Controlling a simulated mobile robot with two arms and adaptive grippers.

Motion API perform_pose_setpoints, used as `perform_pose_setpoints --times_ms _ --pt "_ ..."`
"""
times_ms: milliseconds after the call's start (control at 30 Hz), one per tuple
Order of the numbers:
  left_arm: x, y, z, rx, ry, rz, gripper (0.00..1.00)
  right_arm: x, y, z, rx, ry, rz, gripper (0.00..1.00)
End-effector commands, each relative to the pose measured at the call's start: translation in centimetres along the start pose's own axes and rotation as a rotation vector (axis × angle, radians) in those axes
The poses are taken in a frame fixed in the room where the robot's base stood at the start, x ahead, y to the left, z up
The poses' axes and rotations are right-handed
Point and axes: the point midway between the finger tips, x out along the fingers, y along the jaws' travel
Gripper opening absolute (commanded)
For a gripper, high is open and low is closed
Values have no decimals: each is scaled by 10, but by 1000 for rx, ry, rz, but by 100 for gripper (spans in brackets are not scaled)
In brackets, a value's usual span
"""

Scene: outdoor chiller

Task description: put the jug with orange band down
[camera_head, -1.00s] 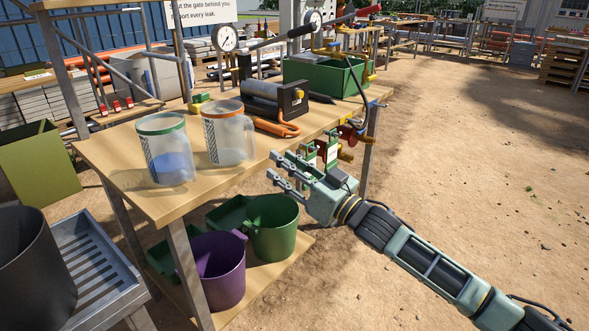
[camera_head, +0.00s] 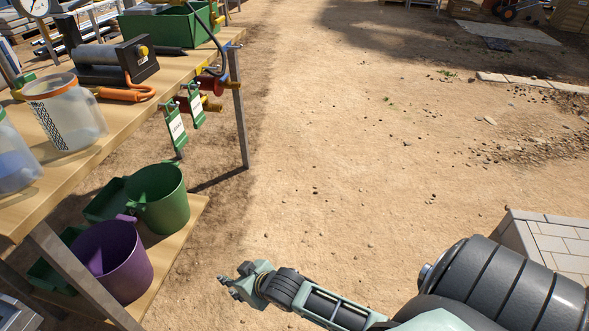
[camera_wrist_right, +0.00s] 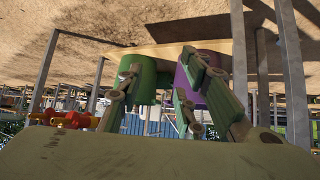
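The clear jug with orange band (camera_head: 68,112) stands upright on the wooden table top at the left of the head view, and no gripper touches it. My right gripper (camera_head: 232,286) is over the sandy ground at the bottom of the head view, apart from the table and lower than its top. In the right wrist view, the fingers of my right gripper (camera_wrist_right: 160,98) are spread with nothing between them. My left gripper is not in view.
Another clear jug (camera_head: 15,160) with blue contents is cut off at the left edge. A purple bucket (camera_head: 112,258) and a green bucket (camera_head: 162,200) stand on the lower shelf. A green bin (camera_head: 172,28) sits at the table's far end. Open sand lies right of the table.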

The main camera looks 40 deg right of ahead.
Motion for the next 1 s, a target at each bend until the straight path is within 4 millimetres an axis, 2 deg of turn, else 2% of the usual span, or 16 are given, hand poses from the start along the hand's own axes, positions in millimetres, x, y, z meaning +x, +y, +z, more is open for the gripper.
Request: perform_pose_setpoints --times_ms 33,100,200,300,400,467,1000 --pt "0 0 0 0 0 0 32 -6 -9 55 13 -118 9 33" --pt "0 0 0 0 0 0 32 -19 -17 116 13 -259 20 33" --pt "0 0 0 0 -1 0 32 -42 -28 184 13 -424 23 33" --pt "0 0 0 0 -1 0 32 -62 -37 228 11 -536 19 33" --pt "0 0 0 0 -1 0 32 -73 -42 249 10 -593 16 33" --pt "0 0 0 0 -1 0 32 -76 -42 254 9 -607 15 33" --pt "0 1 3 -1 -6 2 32 -76 -42 254 8 -608 15 33"
